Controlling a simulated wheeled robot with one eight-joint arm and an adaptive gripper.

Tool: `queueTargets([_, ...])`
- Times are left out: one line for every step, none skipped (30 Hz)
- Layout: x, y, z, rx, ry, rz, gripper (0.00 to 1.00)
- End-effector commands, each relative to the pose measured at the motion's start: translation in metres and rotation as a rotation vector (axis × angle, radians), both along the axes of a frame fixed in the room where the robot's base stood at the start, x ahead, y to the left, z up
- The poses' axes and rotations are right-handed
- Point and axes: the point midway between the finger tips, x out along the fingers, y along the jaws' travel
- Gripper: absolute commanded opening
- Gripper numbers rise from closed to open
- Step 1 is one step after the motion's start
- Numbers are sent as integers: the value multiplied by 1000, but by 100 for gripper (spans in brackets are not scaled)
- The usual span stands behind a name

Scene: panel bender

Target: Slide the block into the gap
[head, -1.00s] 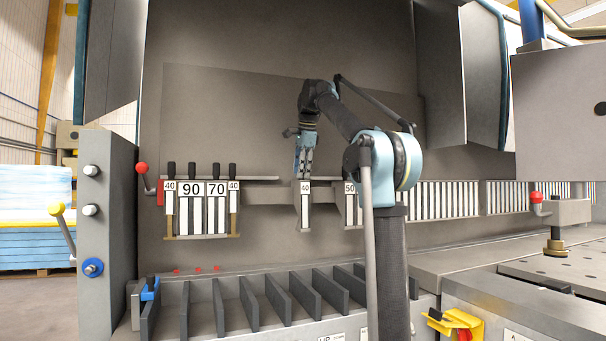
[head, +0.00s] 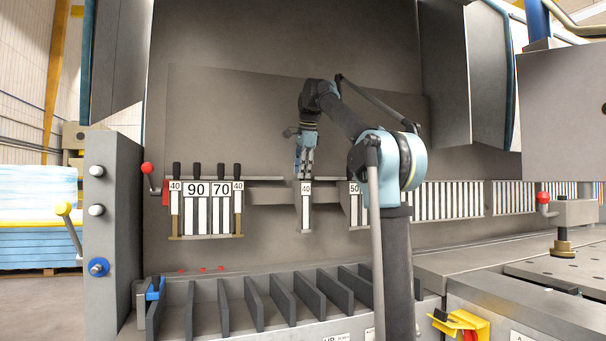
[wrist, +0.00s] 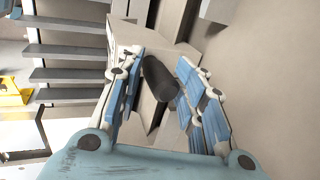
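The block (head: 306,211) is a narrow grey-and-white piece marked 40. It hangs upright at the machine's rail, apart from the blocks on both sides. My gripper (head: 307,166) is right above it, and its fingers hide the block's top in the head view. An open gap separates the block from the left group, marked 40, 90 (head: 196,208), 70 (head: 221,208) and 40. Another gap separates it from the block marked 50 (head: 354,207).
A red-knobbed lever (head: 148,170) stands left of the left group. A slotted rack with dark dividers (head: 253,303) lies below in front. My arm hides part of the right row of blocks (head: 448,200). A yellow bracket (head: 462,325) sits at lower right.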

Motion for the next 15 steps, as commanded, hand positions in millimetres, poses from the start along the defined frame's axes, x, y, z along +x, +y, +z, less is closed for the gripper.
queueTargets([0,0,0,0,0,0,51])
queueTargets([0,0,0,0,1,0,55])
queueTargets([0,0,0,0,1,0,55])
queueTargets([0,0,0,0,1,0,55])
queueTargets([0,0,0,0,1,0,55])
queueTargets([0,0,0,0,1,0,55])
queueTargets([0,0,0,-1,1,0,55])
queueTargets([0,0,0,-2,2,0,55])
queueTargets([-1,0,0,-2,2,0,55])
queueTargets([0,0,0,-2,2,0,55])
queueTargets([0,-1,0,-2,2,0,55])
queueTargets([-1,-1,0,-2,2,0,55])
queueTargets([-1,-1,1,-2,2,0,55])
queueTargets([-1,-1,2,-2,2,0,55])
queueTargets([-2,-1,4,-2,2,0,55])
